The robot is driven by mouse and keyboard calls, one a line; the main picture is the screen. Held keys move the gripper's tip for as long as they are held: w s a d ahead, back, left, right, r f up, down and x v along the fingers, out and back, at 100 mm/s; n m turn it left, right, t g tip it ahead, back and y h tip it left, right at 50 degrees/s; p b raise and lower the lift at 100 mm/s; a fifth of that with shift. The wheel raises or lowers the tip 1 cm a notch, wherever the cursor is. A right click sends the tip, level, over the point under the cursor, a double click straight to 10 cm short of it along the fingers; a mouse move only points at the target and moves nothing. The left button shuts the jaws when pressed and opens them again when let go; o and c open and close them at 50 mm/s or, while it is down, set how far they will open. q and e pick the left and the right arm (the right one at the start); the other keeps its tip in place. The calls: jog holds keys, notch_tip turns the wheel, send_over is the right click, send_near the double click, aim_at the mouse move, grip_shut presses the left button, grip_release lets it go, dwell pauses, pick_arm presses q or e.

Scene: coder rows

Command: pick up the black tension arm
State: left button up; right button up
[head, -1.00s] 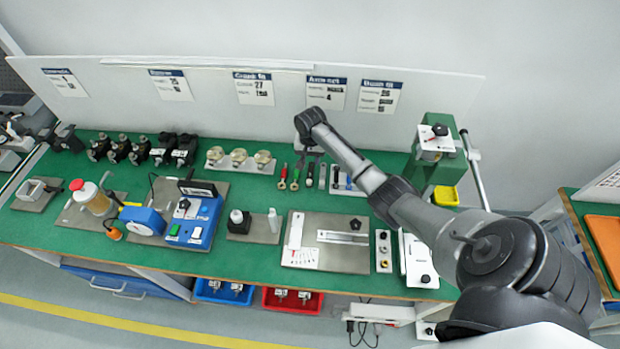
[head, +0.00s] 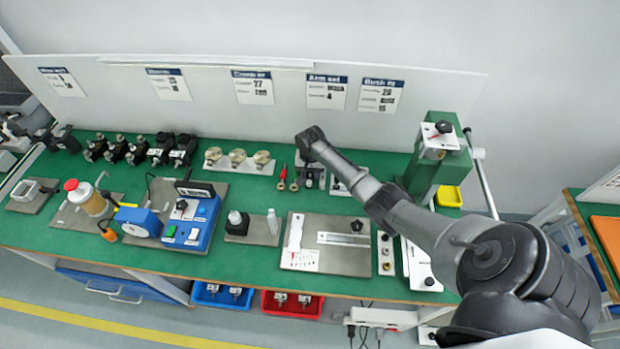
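My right arm reaches in from the right, and its gripper (head: 313,178) points down over the row of small arms at the back of the bench. A red-handled arm (head: 283,174) and an olive-green one (head: 294,183) lie just left of the gripper. Dark shapes lie at and under the gripper. I cannot tell the black tension arm from the fingers there, nor whether the fingers are open or touch anything. My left gripper is out of view.
Three brass round parts (head: 237,157) stand left of the row. A green press stand (head: 437,165) rises to the right. A grey plate (head: 300,258) with a white card and rail lies in front. A blue tester (head: 190,222) stands further left on the green bench (head: 180,261).

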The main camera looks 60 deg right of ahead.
jog(key=shift+c, duration=0.3)
grip_shut()
